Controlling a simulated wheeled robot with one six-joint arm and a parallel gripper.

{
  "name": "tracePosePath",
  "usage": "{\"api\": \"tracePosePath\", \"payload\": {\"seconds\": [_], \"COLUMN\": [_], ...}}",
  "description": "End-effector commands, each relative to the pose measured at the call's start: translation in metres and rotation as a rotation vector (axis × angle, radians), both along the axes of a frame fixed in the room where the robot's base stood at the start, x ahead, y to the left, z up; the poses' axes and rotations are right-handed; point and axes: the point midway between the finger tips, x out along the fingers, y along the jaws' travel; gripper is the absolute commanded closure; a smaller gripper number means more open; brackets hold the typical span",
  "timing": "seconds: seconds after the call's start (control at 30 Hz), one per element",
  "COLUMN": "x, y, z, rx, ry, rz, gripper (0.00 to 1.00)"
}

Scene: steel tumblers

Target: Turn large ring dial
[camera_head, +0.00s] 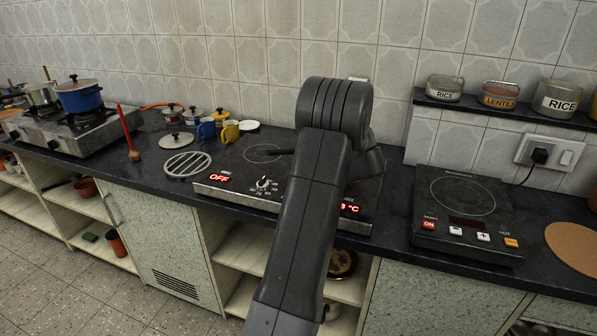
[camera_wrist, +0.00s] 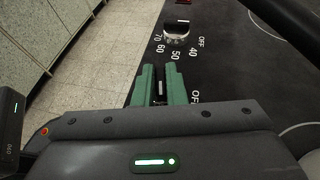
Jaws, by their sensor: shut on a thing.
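My gripper (camera_wrist: 160,84) has green fingers, seen low in the wrist view, shut close together at the cooktop's control edge. They are shut on a dial that they and the gripper body almost wholly hide; I take it to be the large ring dial. An "OFF" mark shows just right of the fingers. Another dial (camera_wrist: 177,34), silver with a dark top, stands ahead of the fingers, apart from them, ringed by OFF, 40, 50, 60 and 70. It also shows in the head view (camera_head: 263,184), near a red "OFF" display. My arm hides the gripper there.
The black cooktop (camera_head: 232,172) lies on the dark counter; a red display ending in "°C" shows partly beside my arm. An induction plate (camera_head: 463,213) stands to the right. A metal trivet (camera_head: 187,164), mugs (camera_head: 230,131) and lidded pots stand left and behind.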

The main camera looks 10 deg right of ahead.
Motion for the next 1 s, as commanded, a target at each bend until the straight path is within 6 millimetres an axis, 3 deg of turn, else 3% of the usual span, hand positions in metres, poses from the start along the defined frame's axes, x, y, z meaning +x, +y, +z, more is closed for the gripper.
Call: {"api": "tracePosePath", "payload": {"seconds": [0.4,1.0], "x": [0.0025,0.0026], "y": [0.0002,0.0004], "z": [0.0014,-0.0008], "rx": [0.000,-0.001], "ry": [0.000,0.001], "rz": [0.207,0.239], "gripper": [1.00,1.00]}}
